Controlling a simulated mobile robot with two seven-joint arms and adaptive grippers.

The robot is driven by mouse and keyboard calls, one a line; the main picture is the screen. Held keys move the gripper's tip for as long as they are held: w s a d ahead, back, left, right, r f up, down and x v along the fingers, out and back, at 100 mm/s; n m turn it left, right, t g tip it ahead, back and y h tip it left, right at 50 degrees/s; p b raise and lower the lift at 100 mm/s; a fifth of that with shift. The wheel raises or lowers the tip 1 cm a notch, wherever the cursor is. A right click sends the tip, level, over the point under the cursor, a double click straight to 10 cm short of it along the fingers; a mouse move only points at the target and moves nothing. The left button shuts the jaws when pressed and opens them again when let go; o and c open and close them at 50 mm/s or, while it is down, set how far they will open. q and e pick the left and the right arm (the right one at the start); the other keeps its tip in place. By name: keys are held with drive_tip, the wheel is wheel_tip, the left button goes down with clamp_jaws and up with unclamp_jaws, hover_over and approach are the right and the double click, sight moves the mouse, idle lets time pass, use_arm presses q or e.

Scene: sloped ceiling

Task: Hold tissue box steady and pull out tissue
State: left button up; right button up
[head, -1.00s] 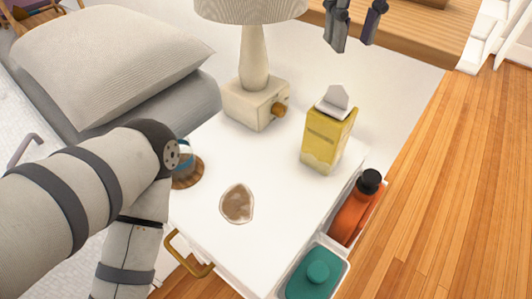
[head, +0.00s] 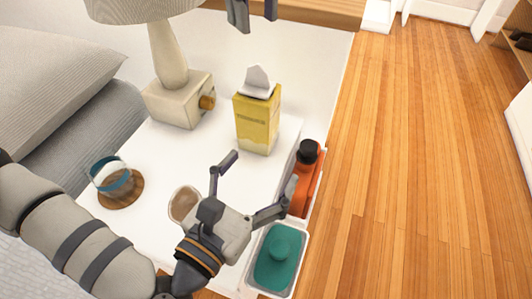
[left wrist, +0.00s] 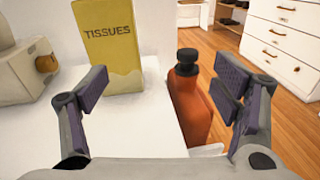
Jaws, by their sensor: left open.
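The yellow tissue box (head: 257,124) stands upright on the white nightstand top (head: 225,185), with a white tissue (head: 258,82) sticking out of its top. My left gripper (head: 259,174) is open and empty, low over the nightstand on the near side of the box and apart from it. In the left wrist view the box (left wrist: 112,50), lettered TISSUES, is ahead near the left finger, and its top is cut off. My right gripper (head: 254,18) shows only partly at the top edge, its fingers spread and empty, above and beyond the box.
An orange bottle (head: 305,175) with a black cap and a teal container (head: 278,255) sit in side trays at the nightstand's right edge. A lamp (head: 180,98) stands left of the box. A glass (head: 112,177) and a small dish (head: 184,204) are nearer.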

sight(258, 108)
use_arm(q)
drive_tip(key=w+a, duration=0.1)
drive_tip(key=w+a+r+n+t+y, duration=0.1)
drive_tip(key=a, duration=0.1)
drive_tip(key=w+a+r+n+y, duration=0.1)
drive_tip(key=shift+w+a+r+t, duration=0.1)
drive_tip(key=shift+w+a+t, duration=0.1)
drive_tip(key=shift+t, duration=0.2)
drive_tip(key=x, duration=1.1)
drive_tip(key=shift+w+d, duration=0.15)
drive_tip(key=shift+d, duration=0.05)
drive_tip(key=shift+c, duration=0.3)
drive_tip(key=c, duration=1.3)
